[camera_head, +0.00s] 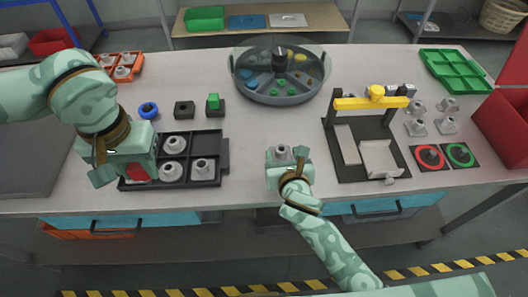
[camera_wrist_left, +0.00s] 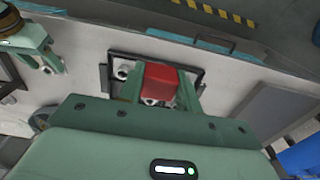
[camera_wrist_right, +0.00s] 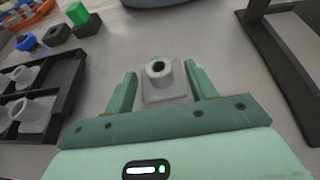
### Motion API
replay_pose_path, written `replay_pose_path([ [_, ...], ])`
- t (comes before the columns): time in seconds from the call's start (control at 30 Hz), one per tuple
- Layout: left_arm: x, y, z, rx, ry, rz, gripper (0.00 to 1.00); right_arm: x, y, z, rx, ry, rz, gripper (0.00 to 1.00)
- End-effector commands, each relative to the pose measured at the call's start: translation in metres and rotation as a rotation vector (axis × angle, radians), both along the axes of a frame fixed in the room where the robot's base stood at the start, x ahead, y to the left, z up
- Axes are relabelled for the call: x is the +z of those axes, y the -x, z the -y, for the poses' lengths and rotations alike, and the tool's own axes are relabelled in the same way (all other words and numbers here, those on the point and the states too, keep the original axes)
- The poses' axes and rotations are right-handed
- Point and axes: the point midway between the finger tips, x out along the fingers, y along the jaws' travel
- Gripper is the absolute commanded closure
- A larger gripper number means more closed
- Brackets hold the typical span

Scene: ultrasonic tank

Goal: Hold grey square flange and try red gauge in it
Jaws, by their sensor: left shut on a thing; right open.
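My left gripper (camera_head: 136,173) is shut on the red gauge (camera_wrist_left: 160,80) and holds it over the black tray at the left. In the head view the gripper hides most of the gauge (camera_head: 138,172). A grey square flange (camera_wrist_right: 164,88) with a round collar and a dark hole stands upright on the bare table, collar up. My right gripper (camera_wrist_right: 162,84) is open, with one finger on each side of this flange. A gap shows at the left finger. The flange also shows in the head view (camera_head: 281,155), partly behind the gripper.
The black tray (camera_head: 225,155) holds several grey flanged parts. A round divided tank (camera_head: 279,95) is at the back. A black fixture with a yellow bar (camera_head: 370,103) stands right.

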Motion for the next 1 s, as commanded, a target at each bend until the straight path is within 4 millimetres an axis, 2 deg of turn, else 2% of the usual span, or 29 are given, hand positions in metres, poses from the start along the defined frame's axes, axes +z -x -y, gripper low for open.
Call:
replay_pose_path([
  [0.13,0.0001,0.0000,0.0000,0.000,0.000,0.000,0.89,-0.0042,-0.0106,-0.0011,0.000,-0.002,0.000,0.44],
  [0.43,0.0001,-0.0001,0.0000,0.000,0.000,0.000,0.89,-0.0050,-0.0127,-0.0012,0.000,-0.002,0.000,0.44],
  [0.6,0.0001,0.0000,0.0000,0.000,0.000,0.000,0.89,-0.0051,-0.0125,-0.0012,0.000,-0.002,0.000,0.91],
  [0.63,0.0001,0.0000,0.0000,0.000,0.000,0.000,0.89,-0.0051,-0.0125,-0.0012,0.000,-0.002,0.000,0.96],
  [1.0,-0.0001,-0.0009,0.0006,0.000,0.000,0.000,0.89,-0.0051,-0.0123,-0.0011,0.000,-0.002,0.000,0.96],
])
